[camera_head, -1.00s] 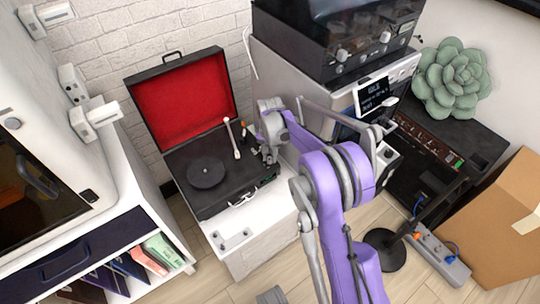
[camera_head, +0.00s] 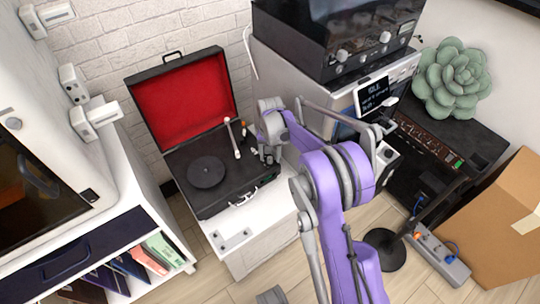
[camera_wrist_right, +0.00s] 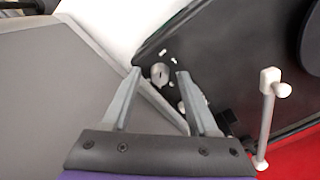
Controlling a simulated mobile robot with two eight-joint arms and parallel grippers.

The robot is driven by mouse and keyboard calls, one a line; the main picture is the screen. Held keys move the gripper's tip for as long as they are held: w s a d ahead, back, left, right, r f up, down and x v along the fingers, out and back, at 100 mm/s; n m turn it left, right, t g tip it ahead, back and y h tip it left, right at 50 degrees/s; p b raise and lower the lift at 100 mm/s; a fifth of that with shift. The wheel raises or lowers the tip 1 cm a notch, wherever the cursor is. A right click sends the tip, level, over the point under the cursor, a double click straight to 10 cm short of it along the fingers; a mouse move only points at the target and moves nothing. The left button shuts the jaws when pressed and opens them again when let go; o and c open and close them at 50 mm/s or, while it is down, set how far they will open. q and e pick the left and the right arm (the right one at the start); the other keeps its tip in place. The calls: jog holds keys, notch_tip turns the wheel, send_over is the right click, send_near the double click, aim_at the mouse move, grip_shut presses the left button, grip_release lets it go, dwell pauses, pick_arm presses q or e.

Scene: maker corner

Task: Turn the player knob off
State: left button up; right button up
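The player is a black suitcase record player (camera_head: 212,200) with its red-lined lid (camera_head: 188,98) open, on a white cabinet. A silver round knob (camera_wrist_right: 159,73) with a dark mark shows on the black deck in the right wrist view. My right gripper (camera_wrist_right: 158,71) is open, with one fingertip on each side of the knob in that view. I cannot tell whether the fingers touch it. In the head view the right gripper (camera_head: 267,154) is at the deck's right corner and hides the knob.
The white tonearm (camera_head: 234,139) stands close to the left of the right gripper; it also shows in the wrist view (camera_wrist_right: 267,115). A black platter (camera_head: 206,172) is on the deck. A grey-white machine (camera_head: 345,95) stands close to the right. A cardboard box (camera_head: 500,225) is at far right.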

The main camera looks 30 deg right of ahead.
aim_at(270, 158)
pick_arm(q)
notch_tip(270, 158, up, 3)
jog(key=shift+s+f+p, duration=0.1)
jog(key=shift+p, duration=1.05)
pick_arm(e)
notch_tip(270, 158, up, 11)
jog(key=shift+f, duration=0.1)
jog(key=s+a+r+n+t, duration=0.2)
jog(key=s+a+r+n, duration=0.3)
jog(key=s+a, duration=0.6)
jog(key=s+a+f+n+t, duration=0.1)
jog(key=s+a+f+n, duration=0.1)
jog(key=s, duration=0.8)
jog(key=s+a+f+n+t, duration=0.1)
jog(key=s+a+t, duration=0.1)
jog(key=s, duration=0.8)
pick_arm(q)
notch_tip(270, 158, up, 18)
jog(key=w+t+p, duration=0.1)
jog(key=w+p, duration=0.1)
jog(key=p, duration=1.4)
jog(key=shift+r, duration=0.25)
pick_arm(e)
notch_tip(270, 158, up, 18)
jog(key=w, duration=0.2)
